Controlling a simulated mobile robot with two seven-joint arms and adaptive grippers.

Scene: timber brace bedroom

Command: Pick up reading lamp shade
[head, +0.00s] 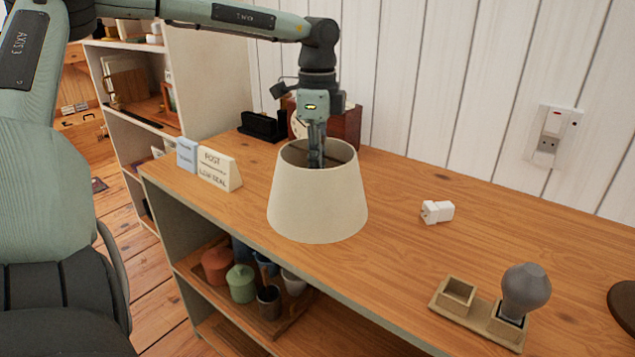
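The cream, tapered lamp shade (318,205) is upright at the middle of the head view, over the wooden top. I cannot tell whether its lower rim touches the wood. My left gripper (316,158) points down into the shade's open top. Its fingers look close together, near the fitting inside, and the lower ends are partly hidden. I cannot tell whether they hold anything. My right gripper is not in view.
On the wooden top (400,265) stand small signs (220,168) at left, a white plug (437,211), and a grey bulb (525,288) in a wooden holder (457,296) at right. A dark red box (345,128) is behind the shade. Pots (241,283) sit on the shelf below.

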